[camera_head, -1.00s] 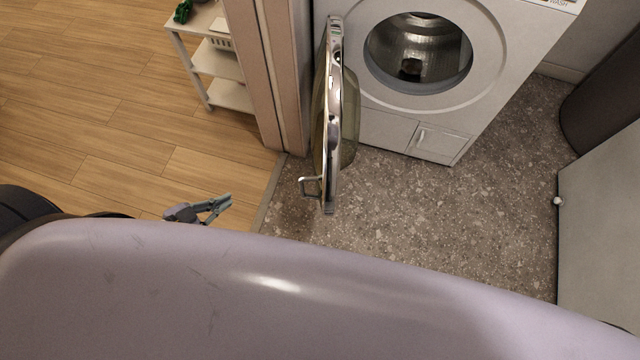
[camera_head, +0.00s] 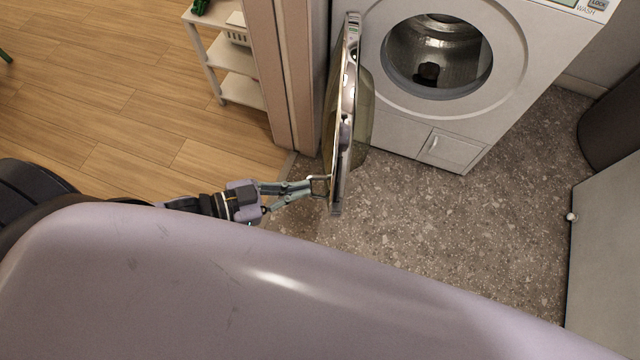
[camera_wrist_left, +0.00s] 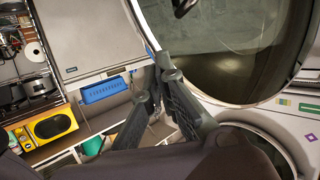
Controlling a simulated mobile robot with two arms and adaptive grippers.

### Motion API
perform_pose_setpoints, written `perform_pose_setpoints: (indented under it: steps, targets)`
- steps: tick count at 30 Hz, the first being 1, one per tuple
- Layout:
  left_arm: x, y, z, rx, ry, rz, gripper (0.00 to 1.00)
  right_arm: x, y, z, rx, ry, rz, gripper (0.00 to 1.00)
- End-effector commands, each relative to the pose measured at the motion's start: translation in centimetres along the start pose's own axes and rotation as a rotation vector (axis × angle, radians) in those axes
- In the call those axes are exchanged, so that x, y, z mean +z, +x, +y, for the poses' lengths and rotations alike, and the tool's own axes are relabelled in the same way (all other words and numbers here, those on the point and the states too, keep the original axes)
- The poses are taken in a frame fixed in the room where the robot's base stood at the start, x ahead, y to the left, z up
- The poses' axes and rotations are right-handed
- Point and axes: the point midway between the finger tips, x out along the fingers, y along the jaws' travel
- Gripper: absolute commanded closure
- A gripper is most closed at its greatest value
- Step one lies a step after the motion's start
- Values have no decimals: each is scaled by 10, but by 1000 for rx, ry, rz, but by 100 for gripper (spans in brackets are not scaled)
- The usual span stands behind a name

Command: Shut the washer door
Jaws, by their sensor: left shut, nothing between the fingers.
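The washer (camera_head: 395,128) stands at the top of the head view. Its round door (camera_head: 345,120) is swung wide open to the left, seen nearly edge-on, and the drum opening is uncovered. My left gripper (camera_head: 318,186) is at the door's outer edge, by the small metal handle (camera_head: 321,187). Its fingers look shut with nothing between them; I cannot tell whether they touch the handle. In the left wrist view the fingers (camera_wrist_left: 158,75) are close together beside the rim of a large round glass door (camera_wrist_left: 225,45). My right gripper is not in view.
A door frame (camera_head: 285,75) stands just left of the washer door, with a white shelf (camera_head: 238,88) beyond it. A pale panel (camera_head: 610,240) and a dark rounded object (camera_head: 615,120) are at the right. The speckled floor (camera_head: 450,220) before the washer is clear.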

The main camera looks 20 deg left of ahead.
Motion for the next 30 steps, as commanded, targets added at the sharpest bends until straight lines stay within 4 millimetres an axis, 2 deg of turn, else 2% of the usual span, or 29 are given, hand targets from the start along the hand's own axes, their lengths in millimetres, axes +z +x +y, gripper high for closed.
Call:
perform_pose_setpoints:
  steps: [1, 6, 11, 30]
  targets:
    - [-1, 10, -1, -1, 1, 6, 100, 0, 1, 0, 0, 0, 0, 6]
    - [-1, 35, 0, 0, 2, 3, 100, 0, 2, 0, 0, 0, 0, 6]
    - [-1, 49, 0, 0, 1, 2, 100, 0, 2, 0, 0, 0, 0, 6]
    - [-3, 60, 3, -12, -6, 3, 100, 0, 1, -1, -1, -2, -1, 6]
